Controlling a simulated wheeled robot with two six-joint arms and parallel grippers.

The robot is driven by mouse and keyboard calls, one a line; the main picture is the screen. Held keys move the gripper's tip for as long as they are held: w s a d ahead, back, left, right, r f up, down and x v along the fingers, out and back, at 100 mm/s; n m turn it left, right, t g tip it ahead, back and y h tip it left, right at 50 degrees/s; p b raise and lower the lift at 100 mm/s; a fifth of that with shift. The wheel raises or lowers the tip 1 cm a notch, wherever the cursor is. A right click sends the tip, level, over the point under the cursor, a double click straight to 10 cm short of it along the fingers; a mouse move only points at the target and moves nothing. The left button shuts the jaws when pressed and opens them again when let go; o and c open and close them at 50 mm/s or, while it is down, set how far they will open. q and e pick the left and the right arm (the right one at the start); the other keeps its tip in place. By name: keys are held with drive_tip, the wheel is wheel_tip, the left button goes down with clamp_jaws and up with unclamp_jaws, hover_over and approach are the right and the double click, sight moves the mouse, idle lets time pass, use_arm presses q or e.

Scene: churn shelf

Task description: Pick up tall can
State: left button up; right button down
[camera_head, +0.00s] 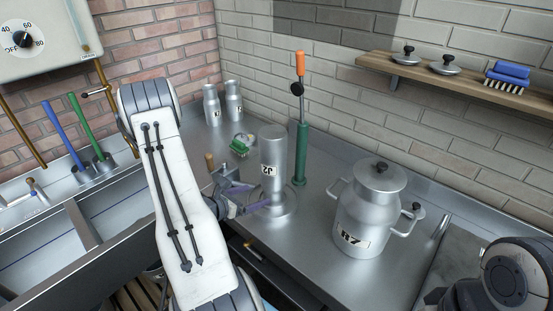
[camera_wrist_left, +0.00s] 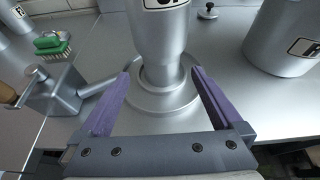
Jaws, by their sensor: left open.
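A tall silver can (camera_head: 273,150) with a black-and-white label stands on a round metal base (camera_head: 285,207) in the middle of the counter. The label reads upside down and the narrow end points down. In the left wrist view the can (camera_wrist_left: 158,30) narrows to a neck over the base (camera_wrist_left: 150,105). My left gripper (camera_head: 262,196) is open, low at the can's narrow end. In the wrist view its purple fingers (camera_wrist_left: 161,73) lie on either side of the neck, with gaps visible. My right gripper is out of view.
A large lidded churn (camera_head: 365,215) stands to the right. A green pump with an orange handle (camera_head: 301,150) is just behind the can. A grey fitting with a wooden handle (camera_wrist_left: 55,97) sits close left of the gripper, near a green brush (camera_head: 240,145). Two small cans (camera_head: 212,105) stand at the back.

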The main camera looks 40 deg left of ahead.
sight(265, 191)
use_arm(q)
drive_tip(key=p+x, duration=0.1)
drive_tip(key=x, duration=0.2)
drive_tip(key=shift+w+f, duration=0.1)
drive_tip(key=shift+w, duration=0.25)
drive_tip(key=shift+w+f, duration=0.15)
drive_tip(key=shift+w, duration=0.1)
drive_tip(key=p+x, duration=0.2)
drive_tip(key=x, duration=0.3)
drive_tip(key=shift+d, duration=0.1)
drive_tip(key=shift+w, duration=0.25)
drive_tip(key=c, duration=1.3)
drive_tip(key=shift+c, duration=0.9)
